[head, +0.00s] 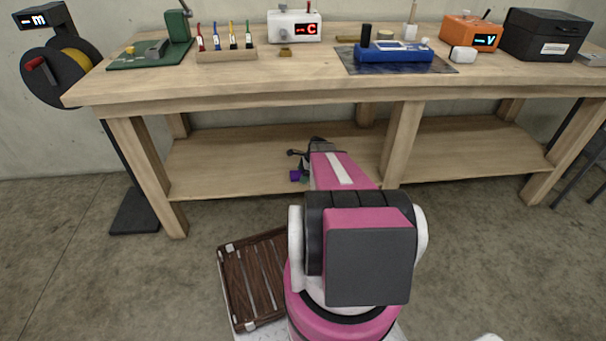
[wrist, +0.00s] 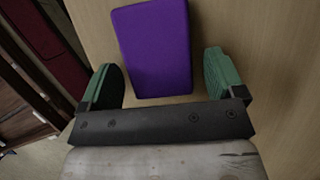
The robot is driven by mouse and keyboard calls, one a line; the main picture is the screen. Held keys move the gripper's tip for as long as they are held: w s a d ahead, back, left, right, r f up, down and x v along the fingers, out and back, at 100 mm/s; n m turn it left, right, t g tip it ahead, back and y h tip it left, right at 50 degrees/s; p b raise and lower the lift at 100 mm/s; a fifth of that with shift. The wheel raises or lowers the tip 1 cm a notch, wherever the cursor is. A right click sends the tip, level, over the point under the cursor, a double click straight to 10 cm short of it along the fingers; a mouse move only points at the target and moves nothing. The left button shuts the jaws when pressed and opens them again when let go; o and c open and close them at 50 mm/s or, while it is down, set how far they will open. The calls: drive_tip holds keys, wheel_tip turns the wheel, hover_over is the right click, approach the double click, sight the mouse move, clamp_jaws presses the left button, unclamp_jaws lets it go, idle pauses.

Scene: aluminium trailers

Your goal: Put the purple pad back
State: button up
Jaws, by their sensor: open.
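The purple pad (wrist: 157,48) is a plain rectangular block in the wrist view, just beyond and partly between the fingers. A light wooden surface shows behind it. It also shows small in the head view (head: 295,175), beside the end of my arm and in front of the lower shelf (head: 240,165). My gripper (wrist: 163,77) is open, with one green-lined finger on each side of the pad's near end. In the head view my arm hides most of the gripper (head: 297,163).
A dark slatted wooden crate (head: 252,280) is left of my base. Bench legs (head: 403,140) flank the shelf's open front. The benchtop (head: 290,75) above holds a blue tray (head: 395,53), a white device (head: 294,27) and a screwdriver rack (head: 227,55). Shelf space to the right is clear.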

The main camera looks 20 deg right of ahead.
drive_tip(key=v, duration=1.2)
drive_tip(key=s+a+r+n+h, duration=0.1)
drive_tip(key=s+a+r+n, duration=0.2)
drive_tip(key=s+a+n, duration=0.2)
drive_tip(key=s+a+r+n+h, duration=0.1)
drive_tip(key=s+a+r+n, duration=0.3)
drive_tip(key=a+n, duration=0.5)
drive_tip(key=s+a+r+n+g+h, duration=0.1)
drive_tip(key=s+a+r+n+h, duration=0.1)
drive_tip(key=s+a+r+n, duration=0.2)
drive_tip(key=s+a+n, duration=0.3)
drive_tip(key=s+a, duration=0.1)
drive_tip(key=a, duration=0.3)
drive_tip(key=shift+a+r, duration=0.15)
